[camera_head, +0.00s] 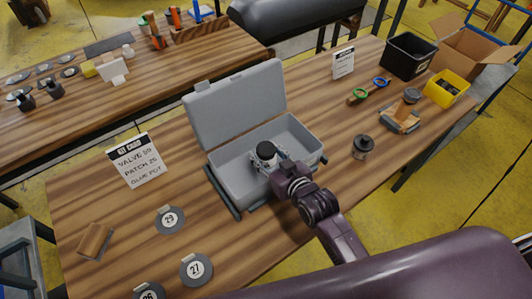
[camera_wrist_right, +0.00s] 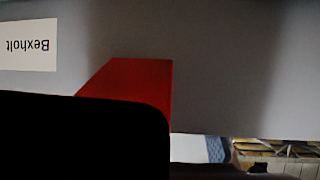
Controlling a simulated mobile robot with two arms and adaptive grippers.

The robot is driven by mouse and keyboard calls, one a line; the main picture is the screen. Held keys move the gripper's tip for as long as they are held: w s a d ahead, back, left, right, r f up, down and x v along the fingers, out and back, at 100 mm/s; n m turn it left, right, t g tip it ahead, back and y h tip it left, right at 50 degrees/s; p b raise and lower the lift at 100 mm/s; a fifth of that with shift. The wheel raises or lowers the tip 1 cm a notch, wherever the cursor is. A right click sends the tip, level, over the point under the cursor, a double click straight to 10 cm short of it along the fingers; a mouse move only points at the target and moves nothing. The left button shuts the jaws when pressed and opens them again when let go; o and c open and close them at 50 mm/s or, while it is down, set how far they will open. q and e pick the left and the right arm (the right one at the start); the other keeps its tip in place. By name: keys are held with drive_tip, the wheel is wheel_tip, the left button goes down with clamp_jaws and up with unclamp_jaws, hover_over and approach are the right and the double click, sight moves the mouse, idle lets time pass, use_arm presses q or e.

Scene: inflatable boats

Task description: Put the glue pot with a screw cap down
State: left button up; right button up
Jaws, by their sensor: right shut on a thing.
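The glue pot (camera_head: 266,150), pale with a black cap, shows in the head view over the inside of an open grey case (camera_head: 307,136). My right gripper (camera_head: 279,163) reaches in over the case's front wall and is shut on the pot's side. The pot looks roughly upright; I cannot tell whether it touches the case floor. In the right wrist view a red block-like shape (camera_wrist_right: 135,85) and a large black shape fill the near part, against a grey surface with an upside-down "Bexholt" label (camera_wrist_right: 28,45). My left gripper is not in view.
A kit card (camera_head: 136,160) reading valve 29, patch 26, glue pot stands left of the case. Numbered discs (camera_head: 170,220) lie at front left. A dark-capped pot (camera_head: 362,147) stands right of the case. A black bin (camera_head: 408,56) and yellow bin (camera_head: 446,88) stand at far right.

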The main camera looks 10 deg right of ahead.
drive_tip(key=shift+s+f, duration=0.25)
drive_tip(key=shift+f, duration=0.4)
drive_tip(key=o, duration=1.3)
drive_tip(key=shift+a+f, duration=0.1)
drive_tip(key=shift+f, duration=0.1)
drive_tip(key=shift+r, duration=0.25)
drive_tip(key=v, duration=0.4)
drive_tip(key=r+v, duration=0.1)
drive_tip(key=v, duration=0.3)
drive_tip(key=b+v, duration=0.1)
drive_tip(key=v, duration=0.3)
drive_tip(key=shift+w+r, duration=0.25)
